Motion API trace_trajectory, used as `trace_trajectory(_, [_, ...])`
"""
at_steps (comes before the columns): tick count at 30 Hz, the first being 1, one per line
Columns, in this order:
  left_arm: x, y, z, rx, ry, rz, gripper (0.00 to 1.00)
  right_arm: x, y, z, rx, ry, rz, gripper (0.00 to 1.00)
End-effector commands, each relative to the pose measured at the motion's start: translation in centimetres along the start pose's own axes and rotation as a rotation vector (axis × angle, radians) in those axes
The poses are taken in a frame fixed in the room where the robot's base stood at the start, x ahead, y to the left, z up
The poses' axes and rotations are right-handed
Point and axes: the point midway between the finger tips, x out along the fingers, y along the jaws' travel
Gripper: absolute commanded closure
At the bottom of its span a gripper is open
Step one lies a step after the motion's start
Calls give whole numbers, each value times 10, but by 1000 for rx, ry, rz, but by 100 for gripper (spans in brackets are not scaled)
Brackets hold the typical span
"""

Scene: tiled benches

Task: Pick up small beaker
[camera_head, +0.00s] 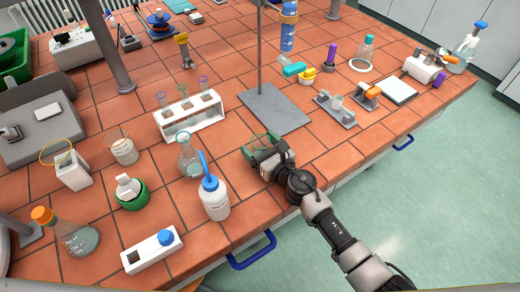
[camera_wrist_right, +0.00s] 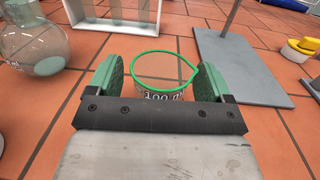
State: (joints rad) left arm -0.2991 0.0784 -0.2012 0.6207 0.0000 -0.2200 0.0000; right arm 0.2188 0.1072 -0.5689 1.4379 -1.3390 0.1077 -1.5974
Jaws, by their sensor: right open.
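The small beaker (camera_wrist_right: 165,88) is clear glass with a green rim and a "100" marking, seen in the right wrist view. It stands upright on the tiles, between the two green finger pads of my right gripper (camera_wrist_right: 157,80). The jaws are open, one pad on each side; I cannot tell whether either pad touches the glass. Its lower part is hidden behind the gripper body. My left gripper is not in view.
A round flask (camera_head: 190,160) and a white wash bottle (camera_head: 214,198) stand left of my right gripper. A stand with a grey base (camera_head: 274,110) is just behind it. A white test tube rack (camera_head: 190,117) is behind left. Bare tiles lie to its right.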

Motion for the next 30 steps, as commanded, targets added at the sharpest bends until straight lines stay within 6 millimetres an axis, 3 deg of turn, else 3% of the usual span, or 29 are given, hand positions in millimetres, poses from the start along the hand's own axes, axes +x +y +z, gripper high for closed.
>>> trace_trajectory(1, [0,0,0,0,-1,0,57,0,0,0,0,0,0,19])
trace_trajectory(12, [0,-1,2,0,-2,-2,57,0,0,0,0,0,0,73])
trace_trajectory(23, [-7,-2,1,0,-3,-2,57,0,0,8,-3,0,0,73])
trace_trajectory(30, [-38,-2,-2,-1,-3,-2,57,0,-1,48,-5,-2,1,73])
